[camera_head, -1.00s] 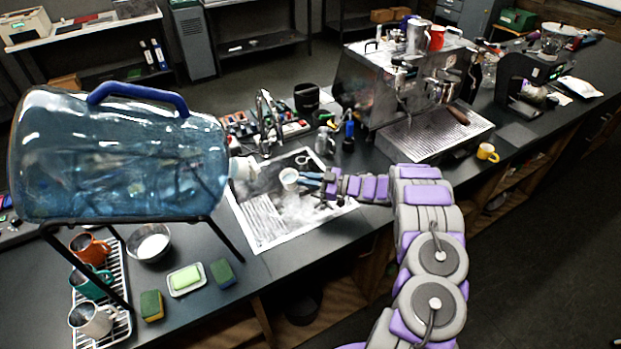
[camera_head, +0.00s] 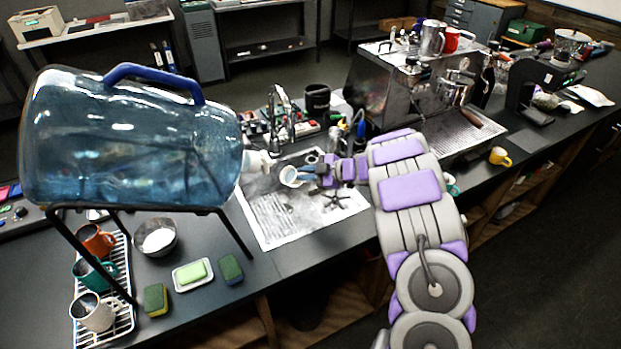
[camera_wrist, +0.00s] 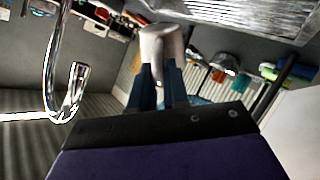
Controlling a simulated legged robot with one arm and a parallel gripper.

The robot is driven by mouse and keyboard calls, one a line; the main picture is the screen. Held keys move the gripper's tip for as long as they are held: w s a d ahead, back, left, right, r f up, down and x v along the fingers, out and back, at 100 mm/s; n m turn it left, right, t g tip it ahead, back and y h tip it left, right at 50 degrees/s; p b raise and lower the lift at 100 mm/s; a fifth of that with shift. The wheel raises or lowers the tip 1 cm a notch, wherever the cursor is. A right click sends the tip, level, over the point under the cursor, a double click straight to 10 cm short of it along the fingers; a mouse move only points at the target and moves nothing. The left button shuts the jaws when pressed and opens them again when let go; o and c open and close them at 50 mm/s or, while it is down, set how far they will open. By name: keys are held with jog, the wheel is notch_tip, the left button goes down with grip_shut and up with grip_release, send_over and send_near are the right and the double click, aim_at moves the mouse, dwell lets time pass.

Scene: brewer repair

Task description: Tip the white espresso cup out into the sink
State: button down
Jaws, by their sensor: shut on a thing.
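The white espresso cup (camera_head: 290,177) is held over the sink (camera_head: 320,212) in the head view, tilted, with its mouth facing up and toward the camera. My gripper (camera_head: 308,174) is shut on it from the right. In the wrist view the cup (camera_wrist: 162,46) sits between the two dark fingers of my gripper (camera_wrist: 160,80). Whether anything pours from the cup cannot be told. The sink is a pale, ribbed basin with a drainboard and a dark star-shaped mark.
A curved faucet (camera_head: 280,115) stands behind the sink and shows close at left in the wrist view (camera_wrist: 62,85). A large blue water jug (camera_head: 130,145) on a black stand is left of the sink. The espresso machine (camera_head: 400,85) is at the right.

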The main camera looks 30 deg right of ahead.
jog(key=shift+f+h+b, duration=0.15)
jog(key=shift+h+b, duration=0.15)
jog(key=shift+b, duration=0.25)
jog(key=shift+d+n+h+b, duration=0.3)
jog(key=shift+d+n+b, duration=0.15)
jog(key=shift+b, duration=0.8)
jog(key=a+n+h+b, duration=0.1)
jog(key=a+h, duration=0.1)
jog(key=a+n+h+b, duration=0.1)
jog(key=a+h+b, duration=0.1)
jog(key=shift+f+n+g+h, duration=0.1)
jog(key=shift+n+g+h, duration=0.25)
jog(key=shift+g+h, duration=0.05)
jog(key=shift+s, duration=0.1)
